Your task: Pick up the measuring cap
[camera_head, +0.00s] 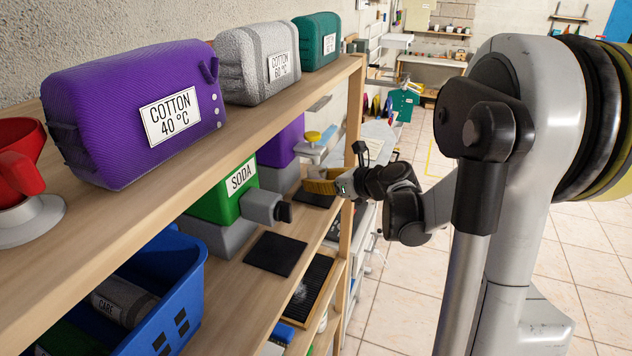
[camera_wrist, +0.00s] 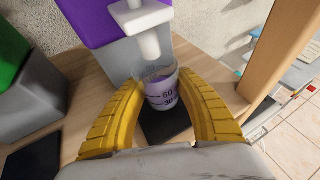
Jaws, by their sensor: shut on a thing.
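The measuring cap (camera_wrist: 162,92) is a small clear cup with purple markings, 60 and 30 legible, in the middle of the wrist view. My gripper (camera_wrist: 161,83) has its two yellow ridged fingers closed on the cap from both sides. The cap is upright, under the white nozzle (camera_wrist: 149,42) of a purple and grey dispenser. A black pad (camera_wrist: 165,124) lies below; I cannot tell whether the cap touches it. In the head view my gripper (camera_head: 325,181) is at the middle shelf, and the cap is hidden there.
The purple dispenser (camera_head: 283,146) stands behind the green SODA dispenser (camera_head: 228,198). A wooden shelf post (camera_head: 354,130) is close to my gripper; it is at the right in the wrist view (camera_wrist: 280,45). A blue basket (camera_head: 180,295) and wrapped COTTON packs (camera_head: 140,108) fill nearby shelves.

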